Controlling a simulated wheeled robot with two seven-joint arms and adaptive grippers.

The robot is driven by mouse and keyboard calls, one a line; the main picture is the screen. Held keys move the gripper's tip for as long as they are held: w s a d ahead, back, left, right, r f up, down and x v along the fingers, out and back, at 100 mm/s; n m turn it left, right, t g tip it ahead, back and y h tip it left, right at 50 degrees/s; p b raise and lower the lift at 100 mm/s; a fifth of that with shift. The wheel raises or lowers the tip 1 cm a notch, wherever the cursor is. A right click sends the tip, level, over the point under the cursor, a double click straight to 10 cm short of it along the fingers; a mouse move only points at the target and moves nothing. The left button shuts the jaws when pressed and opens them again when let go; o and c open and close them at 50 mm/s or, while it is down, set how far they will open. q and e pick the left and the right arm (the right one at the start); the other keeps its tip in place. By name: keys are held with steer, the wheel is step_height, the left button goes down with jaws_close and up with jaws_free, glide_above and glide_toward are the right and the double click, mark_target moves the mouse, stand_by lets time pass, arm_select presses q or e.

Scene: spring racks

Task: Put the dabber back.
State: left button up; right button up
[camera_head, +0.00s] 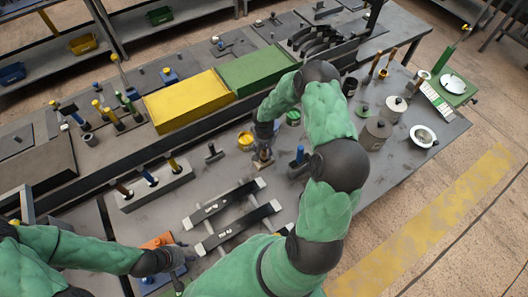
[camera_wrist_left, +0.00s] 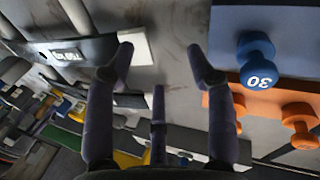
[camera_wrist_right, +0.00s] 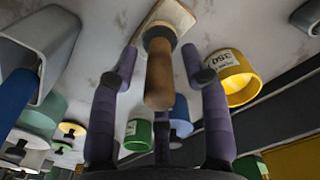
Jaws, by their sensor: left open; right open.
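A brown-handled tool, which looks like the dabber (camera_wrist_right: 160,75), stands upright on a pale square base (camera_wrist_right: 168,18) in the right wrist view. In the head view it shows at the bench middle, just under my right gripper (camera_head: 264,143). The fingers of my right gripper (camera_wrist_right: 160,62) are spread on both sides of the handle, open, not visibly closed on it. My left gripper (camera_head: 182,258) is open and empty low at the left; in its wrist view (camera_wrist_left: 160,65) the fingers are apart over the bench, left of a blue weight marked 30 (camera_wrist_left: 257,62).
A yellow pot (camera_head: 245,141) and a green pot (camera_head: 293,118) stand close to my right gripper. A blue-handled tool in a grey holder (camera_head: 299,165) is just right. A rack with two dark bars (camera_head: 236,228) lies in front. Yellow (camera_head: 187,100) and green trays stand behind.

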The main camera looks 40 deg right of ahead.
step_height(320, 180, up, 11)
steer(key=shift+f+b, duration=0.1)
steer(key=shift+b, duration=0.3)
